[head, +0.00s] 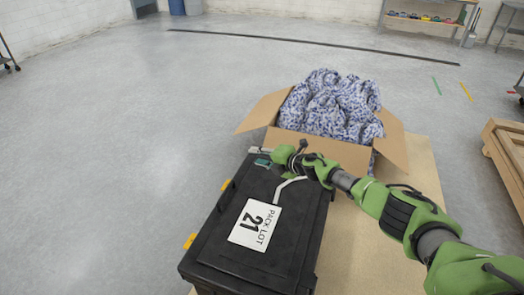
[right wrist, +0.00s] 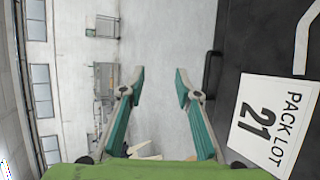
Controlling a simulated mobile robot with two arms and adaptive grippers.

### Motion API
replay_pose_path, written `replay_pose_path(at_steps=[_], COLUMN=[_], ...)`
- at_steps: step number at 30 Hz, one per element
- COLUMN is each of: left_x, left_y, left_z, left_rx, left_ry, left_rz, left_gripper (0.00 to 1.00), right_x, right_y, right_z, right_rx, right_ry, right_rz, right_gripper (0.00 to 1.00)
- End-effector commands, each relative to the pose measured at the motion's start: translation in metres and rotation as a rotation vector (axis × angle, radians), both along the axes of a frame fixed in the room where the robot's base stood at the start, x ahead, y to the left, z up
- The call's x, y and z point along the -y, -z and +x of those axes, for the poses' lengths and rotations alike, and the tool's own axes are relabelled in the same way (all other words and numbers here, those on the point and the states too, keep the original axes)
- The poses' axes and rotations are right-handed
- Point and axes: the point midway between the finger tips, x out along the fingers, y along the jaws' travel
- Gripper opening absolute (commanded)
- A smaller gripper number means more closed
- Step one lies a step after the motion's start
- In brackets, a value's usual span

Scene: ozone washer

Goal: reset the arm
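My right arm comes in from the right in the head view and reaches over a black lidded case (head: 238,262). Its green right gripper (head: 261,156) is above the case's far end, pointing left. In the right wrist view the gripper (right wrist: 159,82) has its two fingers well apart, with only grey floor between them. The case's white label (head: 257,225) reads "PACK LOT 21"; it also shows at the right of the right wrist view (right wrist: 270,122). My left gripper is not in view.
An open cardboard box (head: 345,153) filled with blue and white patterned material (head: 332,105) stands just behind the case, near my forearm. A wooden crate (head: 508,150) is at the right edge. A shelf unit (head: 425,20) stands at the back. The floor on the left is clear.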

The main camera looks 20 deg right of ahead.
Motion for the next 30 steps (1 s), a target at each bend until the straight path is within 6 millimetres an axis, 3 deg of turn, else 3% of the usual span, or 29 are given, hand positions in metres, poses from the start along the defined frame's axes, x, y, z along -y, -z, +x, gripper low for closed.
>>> replay_pose_path(at_steps=[19, 23, 25, 27, 30], left_x=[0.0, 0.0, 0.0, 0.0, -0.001], left_y=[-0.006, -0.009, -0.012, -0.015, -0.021], left_z=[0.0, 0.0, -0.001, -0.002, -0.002], left_rx=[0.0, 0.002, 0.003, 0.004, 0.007], left_ry=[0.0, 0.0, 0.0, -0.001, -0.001], left_rz=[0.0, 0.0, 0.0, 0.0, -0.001], left_gripper=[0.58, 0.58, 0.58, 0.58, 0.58], right_x=[-0.003, -0.039, -0.07, -0.099, -0.124], right_y=[-0.003, 0.007, 0.015, 0.021, 0.027], right_z=[-0.007, -0.019, -0.035, -0.056, -0.092], right_rx=[0.004, 0.008, 0.003, -0.015, -0.069], right_ry=[0.002, 0.034, 0.083, 0.164, 0.323], right_rz=[0.012, 0.104, 0.204, 0.326, 0.504], right_gripper=[0.3, 0.3, 0.3, 0.3, 0.3])
